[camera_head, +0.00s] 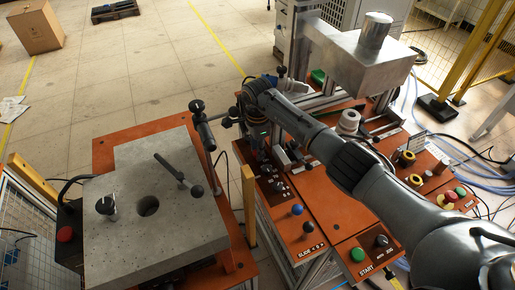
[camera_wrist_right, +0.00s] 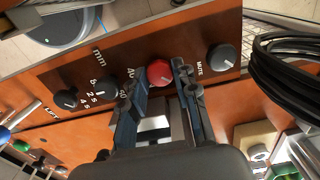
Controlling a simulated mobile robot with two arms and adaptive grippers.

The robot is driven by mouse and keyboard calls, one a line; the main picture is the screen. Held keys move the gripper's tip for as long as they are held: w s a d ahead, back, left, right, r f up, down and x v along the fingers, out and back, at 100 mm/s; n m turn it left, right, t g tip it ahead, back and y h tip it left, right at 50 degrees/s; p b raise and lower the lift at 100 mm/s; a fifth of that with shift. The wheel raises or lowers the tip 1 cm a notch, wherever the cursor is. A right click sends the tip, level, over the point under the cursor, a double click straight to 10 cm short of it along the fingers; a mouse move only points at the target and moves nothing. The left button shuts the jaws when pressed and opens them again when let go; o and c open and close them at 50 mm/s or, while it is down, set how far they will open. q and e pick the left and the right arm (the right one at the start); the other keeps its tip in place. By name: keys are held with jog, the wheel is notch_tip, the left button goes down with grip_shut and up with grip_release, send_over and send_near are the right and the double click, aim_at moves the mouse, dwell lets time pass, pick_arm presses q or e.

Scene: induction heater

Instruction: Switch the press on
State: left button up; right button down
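The press (camera_head: 345,60), with a bulky metal head, stands at the upper right above orange panels. My right arm reaches in from the lower right across these panels. My right gripper (camera_head: 258,140) is at their far left part, pointing down. In the wrist view the right gripper (camera_wrist_right: 158,78) is open, its two blue fingers spread on either side of a round red knob (camera_wrist_right: 160,72) on a brown panel. I cannot tell whether the fingertips touch the knob. In the head view the arm and gripper hide this knob. My left gripper is not in view.
Black knobs stand either side of the red one: the mute knob (camera_wrist_right: 221,57) and a numbered knob (camera_wrist_right: 104,88). A black cable coil (camera_wrist_right: 285,70) lies close right. A grey block machine (camera_head: 150,215) stands left. A green start button (camera_head: 357,255) is at the front.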

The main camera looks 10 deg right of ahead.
jog(key=shift+f+m+b, duration=0.2)
jog(key=shift+m+b, duration=0.6)
jog(key=shift+b, duration=0.45)
jog(key=shift+m+b, duration=0.75)
jog(key=shift+m, duration=0.05)
jog(key=m+b, duration=0.1)
jog(key=m, duration=0.1)
jog(key=shift+r+m+b, duration=0.1)
jog(key=shift+m+b, duration=0.2)
jog(key=m+b, duration=0.1)
jog(key=m, duration=0.2)
jog(key=shift+m+b, duration=0.35)
jog(key=shift+m, duration=0.05)
jog(key=m+b, duration=0.1)
jog(key=m, duration=0.3)
jog(key=shift+r+m+b, duration=0.15)
jog(key=shift+m+b, duration=0.5)
jog(key=shift+m, duration=1.45)
jog(key=c, duration=1)
grip_release()
